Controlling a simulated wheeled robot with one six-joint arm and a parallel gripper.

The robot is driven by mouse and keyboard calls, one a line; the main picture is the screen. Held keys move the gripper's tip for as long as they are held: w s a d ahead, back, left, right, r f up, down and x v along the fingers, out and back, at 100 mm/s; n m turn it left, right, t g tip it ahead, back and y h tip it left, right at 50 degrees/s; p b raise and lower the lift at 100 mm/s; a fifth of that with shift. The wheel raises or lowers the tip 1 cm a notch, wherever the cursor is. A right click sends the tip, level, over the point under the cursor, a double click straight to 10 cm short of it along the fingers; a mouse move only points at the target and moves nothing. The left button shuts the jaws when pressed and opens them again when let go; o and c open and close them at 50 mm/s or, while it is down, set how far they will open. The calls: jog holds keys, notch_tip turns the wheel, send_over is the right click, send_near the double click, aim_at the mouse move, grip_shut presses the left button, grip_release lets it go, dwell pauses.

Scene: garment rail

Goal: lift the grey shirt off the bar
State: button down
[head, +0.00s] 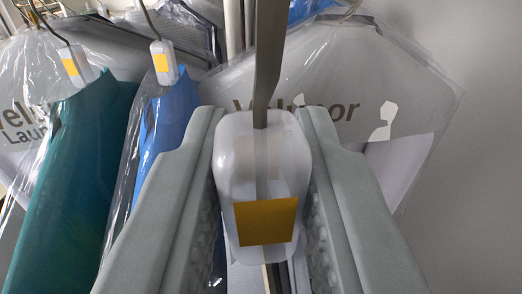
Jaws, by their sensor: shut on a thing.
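My gripper (262,150) fills the lower middle of the head view, its two grey padded fingers on either side of a white hanger block (265,185) with a yellow label. The jaws are shut on this block. A flat grey metal hook stem (268,60) rises from the block and leaves the top of the picture. The bar is not clearly in view, so I cannot tell whether the hook touches it. The garment below the block is mostly hidden by the block and fingers, so I cannot confirm its colour.
Left hang a teal garment (75,190) and a blue garment (175,125) in clear plastic, each with a yellow-labelled hanger block. A lettered plastic-covered garment (345,75) hangs close behind, to the right. A plain grey wall (485,150) fills the far right, with free room before it.

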jog(key=s, duration=2)
dwell(0.8)
jog(key=shift+s, duration=0.1)
